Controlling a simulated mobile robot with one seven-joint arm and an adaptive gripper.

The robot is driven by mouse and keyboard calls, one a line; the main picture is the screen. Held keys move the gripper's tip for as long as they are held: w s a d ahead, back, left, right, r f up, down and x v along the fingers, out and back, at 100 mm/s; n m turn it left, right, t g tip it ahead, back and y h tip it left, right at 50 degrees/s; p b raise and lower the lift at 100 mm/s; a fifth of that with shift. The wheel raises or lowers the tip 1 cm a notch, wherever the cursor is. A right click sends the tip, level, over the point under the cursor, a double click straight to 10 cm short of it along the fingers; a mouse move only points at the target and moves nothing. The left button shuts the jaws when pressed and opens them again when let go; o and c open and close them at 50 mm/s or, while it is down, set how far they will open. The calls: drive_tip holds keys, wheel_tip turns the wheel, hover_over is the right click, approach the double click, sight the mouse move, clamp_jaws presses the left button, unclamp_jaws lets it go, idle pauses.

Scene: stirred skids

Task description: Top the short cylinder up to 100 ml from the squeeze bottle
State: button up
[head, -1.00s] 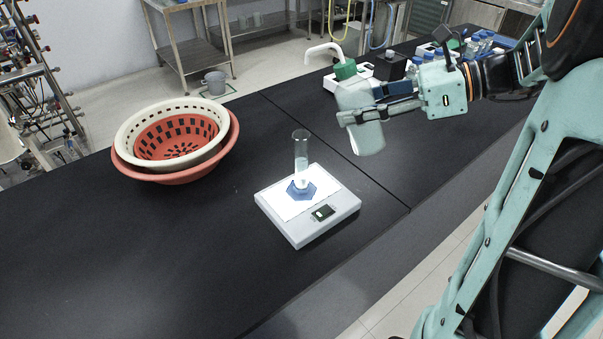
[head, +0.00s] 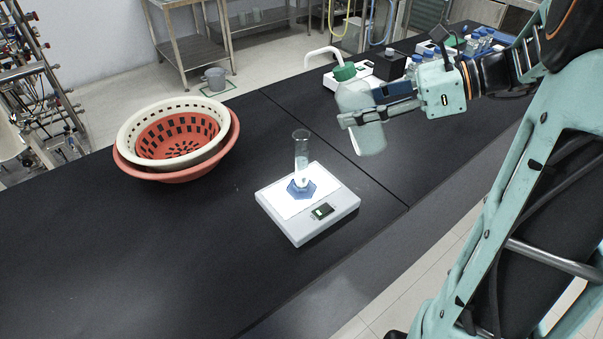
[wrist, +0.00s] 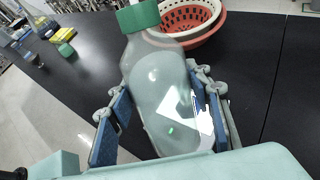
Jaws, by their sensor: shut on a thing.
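The squeeze bottle (head: 360,118) is pale and translucent, with a green cap and a bent white spout. My gripper (head: 364,117) is shut on its body and holds it raised above the bench, nearly upright. In the wrist view the bottle (wrist: 158,85) fills the space between the blue finger pads, its spout out of view. The short cylinder (head: 301,150) is clear with a blue base and stands upright on a white scale (head: 318,228). The bottle is to the right of the cylinder, apart from it. The liquid level and the scale's display are too small to read.
Nested cream and red baskets (head: 172,140) sit on the black bench at the left. Blue-capped bottles (head: 478,42) and a dark block (head: 391,66) stand at the back right.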

drive_tip(key=shift+r+p, duration=0.2)
drive_tip(key=shift+p, duration=0.35)
drive_tip(key=shift+f, duration=0.15)
drive_tip(key=shift+s+d+h+p, duration=0.1)
drive_tip(key=shift+h+p, duration=0.2)
drive_tip(key=shift+p, duration=0.3)
drive_tip(key=shift+d+g+p, duration=0.1)
drive_tip(key=shift+g+p, duration=0.2)
drive_tip(key=shift+p, duration=0.35)
drive_tip(key=shift+h, duration=0.3)
drive_tip(key=shift+d+p, duration=0.1)
drive_tip(key=shift+p, duration=0.7)
drive_tip(key=shift+s, duration=0.1)
drive_tip(key=shift+h+p, duration=0.4)
drive_tip(key=shift+p, duration=0.25)
